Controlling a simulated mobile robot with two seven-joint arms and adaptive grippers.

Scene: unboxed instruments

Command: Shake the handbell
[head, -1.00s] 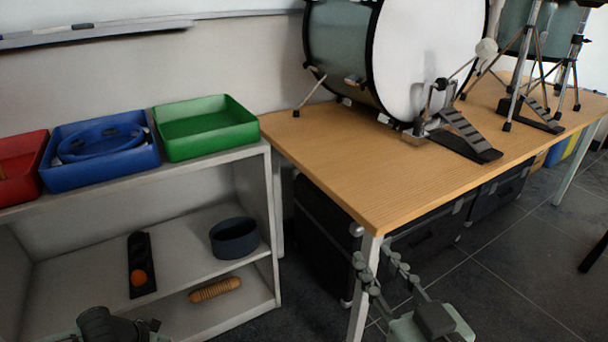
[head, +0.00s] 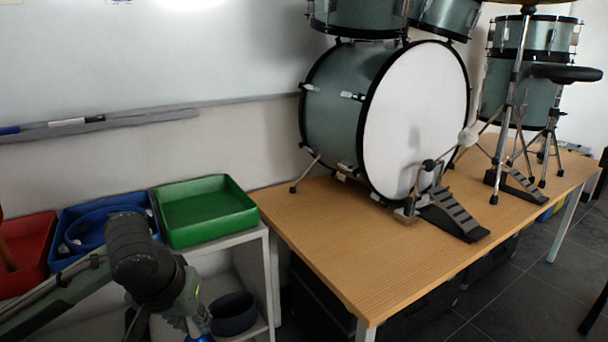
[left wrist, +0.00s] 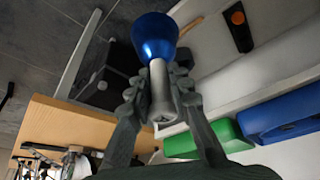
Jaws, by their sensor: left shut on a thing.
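The handbell has a blue cup (left wrist: 154,38) and a grey handle (left wrist: 160,92), both clear in the left wrist view. My left gripper (left wrist: 158,88) is shut on the handle, one finger on each side, with the cup beyond the fingertips. In the head view my left gripper (head: 190,324) is at the bottom edge, in front of the shelf. Only a small blue piece of the handbell (head: 203,338) shows below it there; the rest is cut off. My right gripper is not in view.
A wooden table (head: 330,270) with a drum kit (head: 415,130) stands to the right. Red (head: 28,248), blue (head: 75,215) and green (head: 205,208) trays sit on the white shelf (head: 250,236). A dark round bowl (head: 233,312) is on the shelf below.

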